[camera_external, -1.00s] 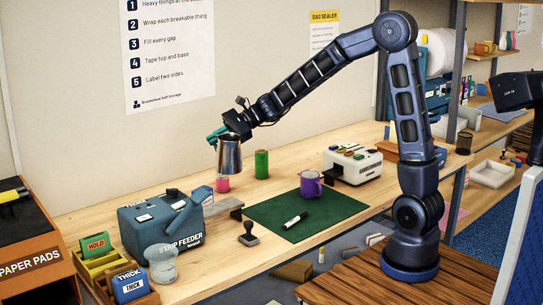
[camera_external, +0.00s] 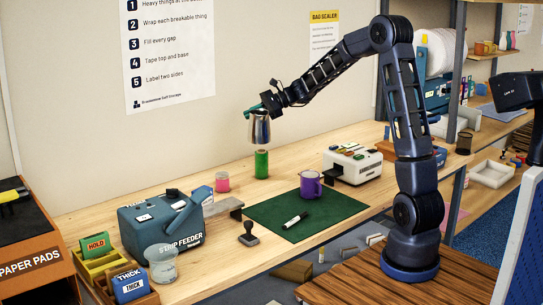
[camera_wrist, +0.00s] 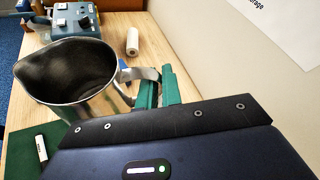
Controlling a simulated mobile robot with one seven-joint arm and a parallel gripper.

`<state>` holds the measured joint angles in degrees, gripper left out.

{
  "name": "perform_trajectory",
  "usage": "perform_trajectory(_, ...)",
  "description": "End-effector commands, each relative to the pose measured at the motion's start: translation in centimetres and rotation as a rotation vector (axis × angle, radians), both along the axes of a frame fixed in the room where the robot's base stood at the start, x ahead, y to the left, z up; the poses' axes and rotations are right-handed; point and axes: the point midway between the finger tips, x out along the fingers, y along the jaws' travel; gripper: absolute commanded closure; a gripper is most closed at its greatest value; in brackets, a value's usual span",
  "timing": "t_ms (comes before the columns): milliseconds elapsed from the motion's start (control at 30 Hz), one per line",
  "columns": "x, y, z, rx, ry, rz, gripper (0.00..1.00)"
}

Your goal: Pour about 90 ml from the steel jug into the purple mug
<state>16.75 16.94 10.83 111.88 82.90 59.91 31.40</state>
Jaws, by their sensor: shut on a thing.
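The steel jug (camera_external: 259,129) is held upright in the air above the back of the bench, in front of the wall. My gripper (camera_external: 263,106) is shut on the jug's handle. In the wrist view the green fingers (camera_wrist: 158,90) close around the handle, and the open mouth of the jug (camera_wrist: 75,70) shows a dark inside; I cannot tell the liquid level. The purple mug (camera_external: 310,185) stands upright on the back right of the green mat (camera_external: 270,217), to the right of and below the jug. The jug and the mug are well apart.
A green cylinder (camera_external: 261,164) stands below the jug. A white device (camera_external: 352,165) stands right of the mug. A marker (camera_external: 294,221) lies on the mat. The strip feeder (camera_external: 158,225) and a clear beaker (camera_external: 161,262) are at the left.

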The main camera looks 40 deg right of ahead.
Motion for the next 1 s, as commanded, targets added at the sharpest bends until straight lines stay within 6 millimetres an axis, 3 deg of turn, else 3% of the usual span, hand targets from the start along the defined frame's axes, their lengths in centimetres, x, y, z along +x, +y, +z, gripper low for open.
perform_trajectory(100,1.0,-3.8,-0.2,0.002,0.003,-0.034,1.00)
perform_trajectory(500,2.5,-15.6,-1.0,0.005,0.011,-0.129,1.00)
perform_trajectory(733,2.5,-20.4,-1.4,0.007,0.013,-0.168,1.00)
perform_trajectory(1000,2.4,-23.6,-1.7,0.007,0.015,-0.194,1.00)
